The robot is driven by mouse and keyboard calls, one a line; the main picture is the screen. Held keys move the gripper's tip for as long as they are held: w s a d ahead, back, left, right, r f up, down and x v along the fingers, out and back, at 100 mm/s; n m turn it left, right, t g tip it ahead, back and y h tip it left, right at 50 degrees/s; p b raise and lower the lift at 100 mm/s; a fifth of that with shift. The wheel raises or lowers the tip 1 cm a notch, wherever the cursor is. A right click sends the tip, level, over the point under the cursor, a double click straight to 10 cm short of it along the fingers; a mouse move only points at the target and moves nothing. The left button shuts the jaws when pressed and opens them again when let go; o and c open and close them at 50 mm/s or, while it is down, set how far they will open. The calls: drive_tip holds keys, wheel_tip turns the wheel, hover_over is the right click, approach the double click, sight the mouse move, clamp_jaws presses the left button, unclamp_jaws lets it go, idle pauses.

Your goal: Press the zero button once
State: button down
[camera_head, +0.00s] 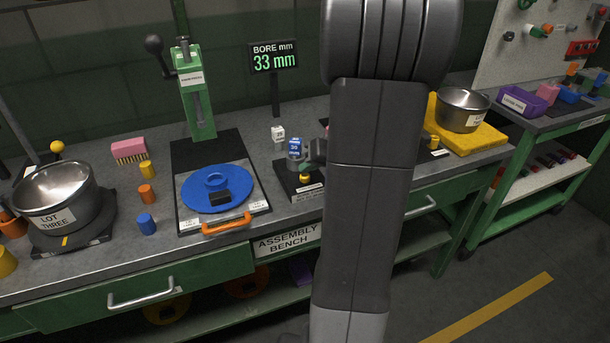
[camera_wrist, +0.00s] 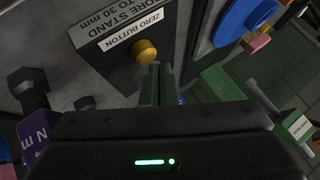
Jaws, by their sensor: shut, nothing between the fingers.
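The zero button (camera_wrist: 145,51) is a round yellow knob beside a white "ZERO BUTTON" label on a dark bore stand (camera_wrist: 108,62). In the head view the button (camera_head: 305,179) sits at the front of the small dark stand (camera_head: 291,187). My gripper (camera_wrist: 159,68) is shut and empty, its fingertips right beside the button in the wrist view. I cannot tell whether they touch it. In the head view my arm hides most of the gripper. The "BORE mm" display (camera_head: 273,57) behind the stand reads 33 mm in green.
A blue block marked 35 (camera_head: 295,147) stands at the bore stand. A green press (camera_head: 194,92) and a blue disc (camera_head: 216,189) are to its left. A steel pot (camera_head: 463,110) on a yellow mat (camera_head: 481,138) is to the right of my arm.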

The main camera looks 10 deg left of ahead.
sight(309, 177)
drive_tip(key=shift+f+b, duration=0.55)
drive_tip(key=shift+b, duration=0.15)
idle(0.5)
drive_tip(key=shift+r, duration=0.1)
drive_tip(key=shift+r+p, duration=0.45)
drive_tip(key=shift+r, duration=0.45)
drive_tip(key=shift+r, duration=0.1)
drive_tip(key=shift+r+p, duration=1.45)
drive_tip(key=shift+r, duration=1)
drive_tip(key=shift+f, duration=0.15)
wheel_tip(309, 177, down, 2)
drive_tip(key=shift+f+b, duration=0.1)
drive_tip(key=shift+b, duration=0.6)
drive_tip(key=shift+r+p, duration=0.25)
drive_tip(key=shift+p, duration=0.6)
